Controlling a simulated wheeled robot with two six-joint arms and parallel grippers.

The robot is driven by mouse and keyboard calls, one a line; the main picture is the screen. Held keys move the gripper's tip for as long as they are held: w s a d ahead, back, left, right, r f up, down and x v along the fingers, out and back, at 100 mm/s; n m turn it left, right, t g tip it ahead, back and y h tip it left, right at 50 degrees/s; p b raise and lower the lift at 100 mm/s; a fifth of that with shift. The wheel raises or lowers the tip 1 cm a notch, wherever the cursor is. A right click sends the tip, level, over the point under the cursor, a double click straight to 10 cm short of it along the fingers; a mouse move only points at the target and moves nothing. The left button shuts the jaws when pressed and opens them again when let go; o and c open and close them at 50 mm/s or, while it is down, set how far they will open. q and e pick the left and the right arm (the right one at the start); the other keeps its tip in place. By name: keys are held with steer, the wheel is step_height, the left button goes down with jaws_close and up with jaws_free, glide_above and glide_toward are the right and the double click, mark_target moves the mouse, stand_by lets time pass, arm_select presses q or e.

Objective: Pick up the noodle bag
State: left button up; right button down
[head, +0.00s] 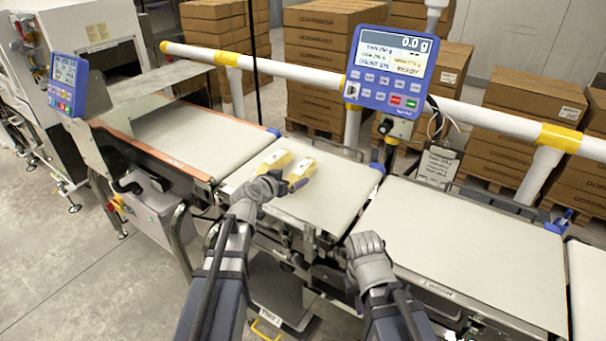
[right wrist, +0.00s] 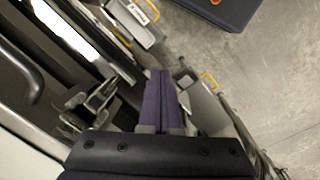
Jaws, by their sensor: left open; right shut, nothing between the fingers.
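Two small yellow-and-pale packs lie close together on the middle weighing belt (head: 335,190) in the head view, a left pack (head: 274,161) and a right pack (head: 300,171). I cannot read which one is the noodle bag. My left gripper (head: 279,188) is open at the near edge of these packs, with its fingers close to them and partly covering their near ends. Whether it touches them is unclear. My right gripper (head: 368,248) is by the near left edge of the right belt, away from the packs. In the right wrist view its purple fingers (right wrist: 165,98) are shut and empty.
A left belt (head: 190,135) and a right belt (head: 460,250) flank the middle one, both bare. A blue display (head: 390,68) reading 0.0 g and a white rail (head: 480,115) stand behind. Stacked cartons (head: 325,60) fill the back.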

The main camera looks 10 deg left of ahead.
mark_target(300, 173)
arm_select(q)
steer(key=shift+b+x, duration=1.25)
steer(key=shift+x, duration=2.35)
steer(key=shift+s, duration=0.15)
steer(key=shift+c, duration=0.5)
jaws_close()
